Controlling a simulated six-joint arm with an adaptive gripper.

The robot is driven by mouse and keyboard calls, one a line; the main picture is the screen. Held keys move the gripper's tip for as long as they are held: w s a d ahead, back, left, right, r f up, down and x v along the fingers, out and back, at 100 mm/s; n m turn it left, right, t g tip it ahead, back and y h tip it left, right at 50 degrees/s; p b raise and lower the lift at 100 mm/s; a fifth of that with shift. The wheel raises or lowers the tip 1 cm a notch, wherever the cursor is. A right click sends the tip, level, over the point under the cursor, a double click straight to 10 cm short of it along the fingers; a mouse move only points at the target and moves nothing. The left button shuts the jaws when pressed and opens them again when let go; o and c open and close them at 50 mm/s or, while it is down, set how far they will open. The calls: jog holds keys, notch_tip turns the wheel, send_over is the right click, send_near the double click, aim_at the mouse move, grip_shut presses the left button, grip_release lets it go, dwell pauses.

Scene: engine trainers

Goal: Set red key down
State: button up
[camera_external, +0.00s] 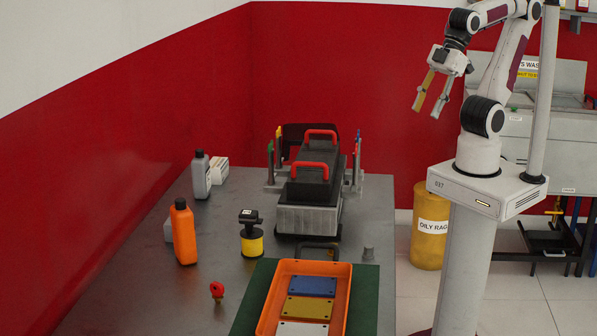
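A small red object, which looks like the red key (217,290), stands on the grey metal table (205,250) near its front, left of the green mat. Its lower part is small and dark. My gripper (427,112) is high in the air at the upper right, far from the key and beyond the table's right edge. Its two fingers point down and are spread apart. Nothing shows between them.
An orange tray (345,306) with blue, yellow and white plates lies on a green mat (366,300). Behind it stands an engine block (308,219) with red handles. An orange bottle (184,235), a grey bottle (201,176) and a black-yellow container (252,240) stand left.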

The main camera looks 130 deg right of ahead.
jog(key=shift+g, duration=0.3)
jog(key=s, duration=0.1)
jog(key=s+f, duration=0.1)
jog(key=s, duration=0.2)
jog(key=shift+a+f, duration=0.35)
jog(key=shift+a, duration=0.05)
jog(key=shift+o, duration=0.4)
